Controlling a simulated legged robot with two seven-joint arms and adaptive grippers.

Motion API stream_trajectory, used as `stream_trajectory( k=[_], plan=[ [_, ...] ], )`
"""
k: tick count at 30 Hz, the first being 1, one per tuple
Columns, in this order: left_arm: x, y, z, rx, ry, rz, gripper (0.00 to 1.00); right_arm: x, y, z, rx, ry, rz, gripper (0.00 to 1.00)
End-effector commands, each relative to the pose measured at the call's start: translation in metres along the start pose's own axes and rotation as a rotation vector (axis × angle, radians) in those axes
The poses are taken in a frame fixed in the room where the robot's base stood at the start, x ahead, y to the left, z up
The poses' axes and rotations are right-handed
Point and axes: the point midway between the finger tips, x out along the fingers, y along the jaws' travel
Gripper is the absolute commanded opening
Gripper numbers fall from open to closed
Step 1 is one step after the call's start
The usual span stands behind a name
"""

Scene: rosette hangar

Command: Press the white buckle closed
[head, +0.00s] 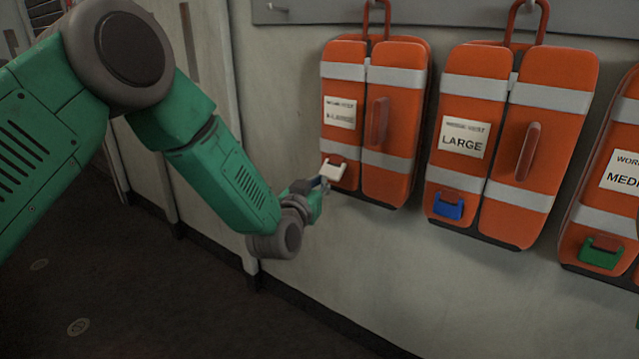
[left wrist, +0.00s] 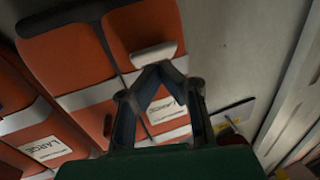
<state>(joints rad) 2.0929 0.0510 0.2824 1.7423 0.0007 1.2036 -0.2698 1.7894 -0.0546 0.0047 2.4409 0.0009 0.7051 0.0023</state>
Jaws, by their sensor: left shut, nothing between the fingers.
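The white buckle (head: 333,170) is at the lower left of the leftmost orange work vest (head: 393,130), which hangs on the wall. My left gripper (head: 321,186) is shut and empty, with its tips at the buckle's lower left edge. In the left wrist view the white buckle (left wrist: 153,54) lies right beyond the joined fingertips (left wrist: 158,68). I cannot tell whether the tips touch it, or whether the buckle is latched. My right gripper is in neither view.
A vest labelled LARGE with a blue buckle (head: 448,205) hangs to the right. Beyond it is a vest with a green buckle (head: 601,252), cut by the frame edge. The vests hang from a grey rail (head: 460,22). The wall and floor below are clear.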

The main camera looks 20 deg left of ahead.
Motion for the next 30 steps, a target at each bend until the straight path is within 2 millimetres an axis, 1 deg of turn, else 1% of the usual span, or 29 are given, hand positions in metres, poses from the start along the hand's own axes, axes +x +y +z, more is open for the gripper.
stream_trajectory(
  k=[5, 30],
  plan=[
    [0.001, 0.000, 0.000, 0.000, 0.000, 0.000, 0.00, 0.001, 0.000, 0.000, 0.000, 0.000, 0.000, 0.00],
    [0.021, 0.005, 0.001, 0.000, 0.000, -0.001, 0.00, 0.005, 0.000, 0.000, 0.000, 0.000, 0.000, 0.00]
  ],
)
